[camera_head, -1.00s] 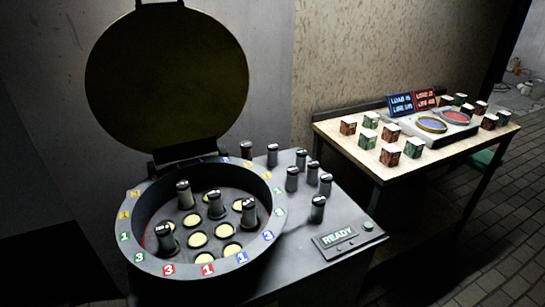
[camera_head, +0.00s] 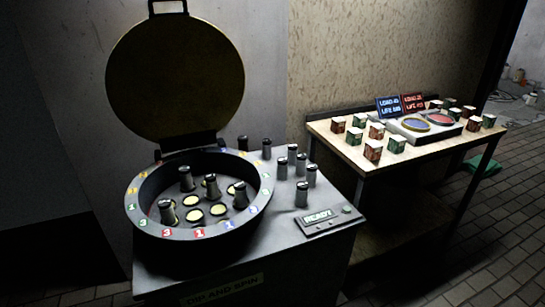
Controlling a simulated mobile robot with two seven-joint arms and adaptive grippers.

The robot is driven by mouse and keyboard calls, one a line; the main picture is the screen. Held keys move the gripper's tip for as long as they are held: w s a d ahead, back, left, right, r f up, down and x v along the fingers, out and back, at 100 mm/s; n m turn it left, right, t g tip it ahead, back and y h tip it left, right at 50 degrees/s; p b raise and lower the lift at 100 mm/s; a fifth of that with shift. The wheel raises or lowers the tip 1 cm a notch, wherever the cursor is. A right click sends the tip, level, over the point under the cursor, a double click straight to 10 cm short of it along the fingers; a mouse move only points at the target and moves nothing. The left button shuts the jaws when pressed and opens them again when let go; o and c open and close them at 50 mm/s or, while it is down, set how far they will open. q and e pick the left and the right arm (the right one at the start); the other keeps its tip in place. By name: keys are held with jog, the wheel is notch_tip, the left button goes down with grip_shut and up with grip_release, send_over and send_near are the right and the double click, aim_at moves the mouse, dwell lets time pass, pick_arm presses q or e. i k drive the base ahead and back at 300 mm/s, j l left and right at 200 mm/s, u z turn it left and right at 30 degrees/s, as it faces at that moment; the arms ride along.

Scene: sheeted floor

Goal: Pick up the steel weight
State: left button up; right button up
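Several dark grey steel cylinders with light bands near their tops look like the weights. One steel weight (camera_head: 302,195) stands upright at the front right of the machine's deck, near the READY panel. More stand behind it, such as a steel weight (camera_head: 267,149) near the back. Several others sit inside the round drum (camera_head: 260,201), among pale yellow round spots; one is a steel weight (camera_head: 167,212) at the front left. I cannot tell which one the task means. Neither of my grippers is in view.
The drum's round lid (camera_head: 175,75) stands open behind it. A READY panel (camera_head: 320,220) is on the deck's front right. To the right, a wooden table (camera_head: 350,151) holds patterned small boxes, a two-pan device (camera_head: 430,124) and two signs.

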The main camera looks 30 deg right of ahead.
aim_at(267, 142)
jog(key=k+u, duration=0.15)
jog(key=u, duration=1.2)
jog(key=k+l+u, duration=0.15)
jog(key=l+u, duration=0.2)
jog(key=k+l+u, duration=0.3)
jog(key=l, duration=0.2)
jog(key=k+l+u, duration=0.15)
jog(key=l+u, duration=0.2)
jog(key=l, duration=0.1)
